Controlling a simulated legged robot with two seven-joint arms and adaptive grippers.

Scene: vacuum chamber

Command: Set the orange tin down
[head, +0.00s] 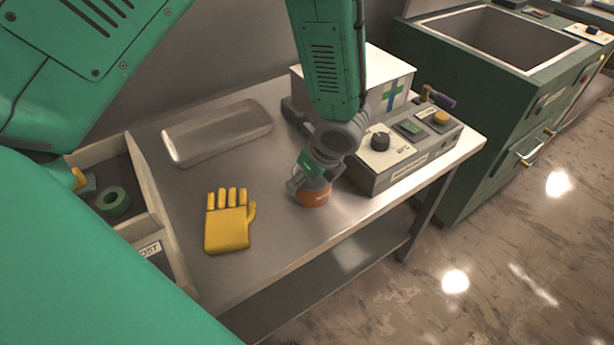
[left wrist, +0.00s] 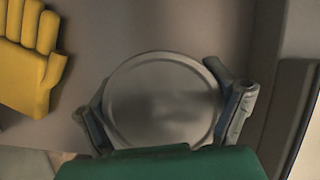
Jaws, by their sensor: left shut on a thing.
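The orange tin (head: 313,199) is at the worktop's front part, below my left gripper (head: 310,188). In the left wrist view its round grey lid (left wrist: 162,100) faces the camera, with a finger of the left gripper (left wrist: 168,112) on either side. The gripper is shut on the tin, which looks upright. Its base is close to the metal worktop (head: 275,225); I cannot tell whether it touches. My right gripper is not in view.
A yellow glove (head: 229,222) lies left of the tin; a control box (head: 405,150) stands close on the right. Behind are a clear tray (head: 217,132) and a white box (head: 390,75) with a cross. A divided bin (head: 146,190) stands left. The worktop's front edge is near.

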